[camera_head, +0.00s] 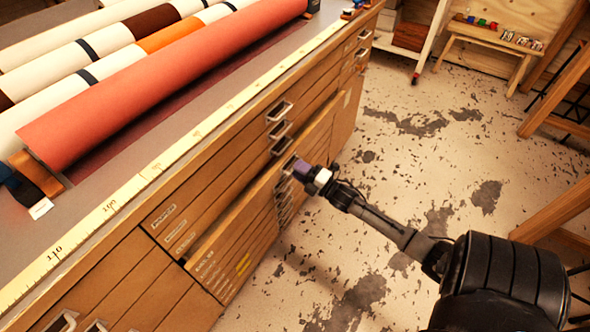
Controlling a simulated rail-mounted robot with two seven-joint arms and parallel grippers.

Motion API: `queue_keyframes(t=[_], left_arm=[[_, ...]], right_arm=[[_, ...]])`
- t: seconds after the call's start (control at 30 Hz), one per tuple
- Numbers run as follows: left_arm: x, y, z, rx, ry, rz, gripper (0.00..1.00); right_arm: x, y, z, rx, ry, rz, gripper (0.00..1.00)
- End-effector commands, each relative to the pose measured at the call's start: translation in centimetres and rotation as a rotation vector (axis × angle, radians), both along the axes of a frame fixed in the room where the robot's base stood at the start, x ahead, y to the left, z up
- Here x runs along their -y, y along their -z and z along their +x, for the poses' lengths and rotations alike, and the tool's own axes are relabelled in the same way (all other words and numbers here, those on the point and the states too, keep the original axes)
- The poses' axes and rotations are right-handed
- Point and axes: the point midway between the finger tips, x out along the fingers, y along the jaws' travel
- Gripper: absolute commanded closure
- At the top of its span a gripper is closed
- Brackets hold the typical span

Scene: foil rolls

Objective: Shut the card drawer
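The card drawer (262,205) is in the wooden cabinet below the worktop. Its labelled front stands out from the cabinet face, with a dark gap along its top edge. My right gripper (299,168) is at the upper middle of this front, close to its column of metal handles. I cannot tell whether it touches the front or a handle, and its fingers are too small and hidden to read. My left gripper is not in view.
Rolls of red, white, brown and orange material (150,75) lie on the worktop, beside a yellow measuring strip (150,172) along its edge. Other drawers have metal handles (279,110). The speckled floor (420,170) is clear right of the cabinet. A small bench (492,36) stands behind.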

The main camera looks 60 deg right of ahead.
Motion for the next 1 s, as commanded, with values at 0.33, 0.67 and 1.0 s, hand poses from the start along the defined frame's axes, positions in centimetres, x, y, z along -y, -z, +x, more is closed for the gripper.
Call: queue_keyframes(t=[0.33, 0.67, 1.0], left_arm=[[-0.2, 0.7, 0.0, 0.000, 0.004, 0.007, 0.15], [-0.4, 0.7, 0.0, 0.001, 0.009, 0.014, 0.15], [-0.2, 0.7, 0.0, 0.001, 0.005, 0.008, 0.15]], right_arm=[[0.1, -0.3, 1.9, 0.000, 0.000, -0.001, 0.67], [0.1, -0.4, 1.9, 0.000, 0.001, -0.001, 0.73], [0.1, -0.4, 1.9, 0.000, 0.001, -0.001, 1.00]])
